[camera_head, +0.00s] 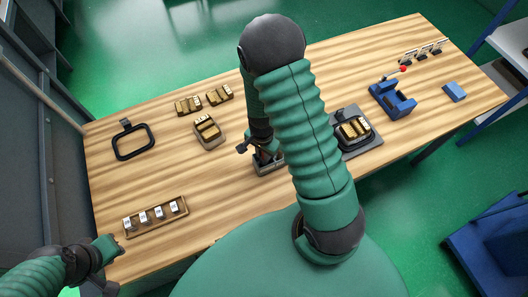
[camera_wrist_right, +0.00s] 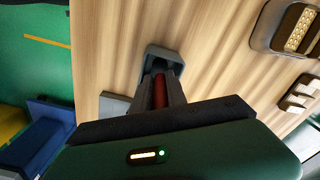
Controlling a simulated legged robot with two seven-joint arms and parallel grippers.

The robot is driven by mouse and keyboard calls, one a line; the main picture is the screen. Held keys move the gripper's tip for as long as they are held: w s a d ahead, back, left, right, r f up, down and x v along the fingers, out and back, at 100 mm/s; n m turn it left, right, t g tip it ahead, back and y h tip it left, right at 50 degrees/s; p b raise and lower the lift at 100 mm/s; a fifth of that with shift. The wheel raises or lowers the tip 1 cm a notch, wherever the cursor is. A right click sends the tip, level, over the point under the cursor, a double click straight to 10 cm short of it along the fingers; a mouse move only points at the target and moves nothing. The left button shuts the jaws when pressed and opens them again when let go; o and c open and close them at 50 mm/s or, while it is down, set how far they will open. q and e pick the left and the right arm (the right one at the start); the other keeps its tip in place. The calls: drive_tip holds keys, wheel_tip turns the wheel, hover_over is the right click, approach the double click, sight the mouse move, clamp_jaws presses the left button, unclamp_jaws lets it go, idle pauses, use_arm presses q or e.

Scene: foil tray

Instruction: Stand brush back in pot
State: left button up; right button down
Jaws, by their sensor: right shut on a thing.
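My right gripper (camera_head: 264,152) is low over the middle of the wooden table, partly hidden by my own forearm. In the right wrist view its two dark fingers (camera_wrist_right: 160,90) are shut on a red-brown upright piece, the brush handle (camera_wrist_right: 158,93). The brush's bristle end is hidden. A grey open-topped pot (camera_wrist_right: 164,51) shows just beyond the fingertips, and in the head view a grey pot (camera_head: 268,169) sits right under the gripper. I cannot tell whether the brush is inside it. My left gripper (camera_head: 112,240) is at the table's front left corner, its fingers unclear.
A foil tray with brown pieces (camera_head: 354,129) stands on a dark plate right of my forearm. More brown-filled trays (camera_head: 209,131) lie left of it. A black frame (camera_head: 133,141), a labelled wooden rack (camera_head: 156,215), a blue fixture (camera_head: 392,99) and a blue block (camera_head: 455,92) also stand on the table.

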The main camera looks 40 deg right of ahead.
use_arm(q)
drive_tip(key=shift+w, duration=0.1)
use_arm(e)
drive_tip(key=shift+a, duration=0.2)
use_arm(q)
drive_tip(key=shift+a+f, duration=0.1)
drive_tip(key=shift+a, duration=0.3)
use_arm(e)
drive_tip(key=shift+a, duration=0.2)
use_arm(q)
drive_tip(key=shift+d+f, duration=0.15)
drive_tip(key=shift+d, duration=0.1)
use_arm(e)
drive_tip(key=shift+d+f, duration=0.25)
drive_tip(key=shift+d, duration=0.25)
use_arm(q)
drive_tip(key=shift+a, duration=0.1)
use_arm(e)
drive_tip(key=shift+a, duration=0.15)
drive_tip(key=c, duration=1.2)
unclamp_jaws()
drive_tip(key=shift+c, duration=0.2)
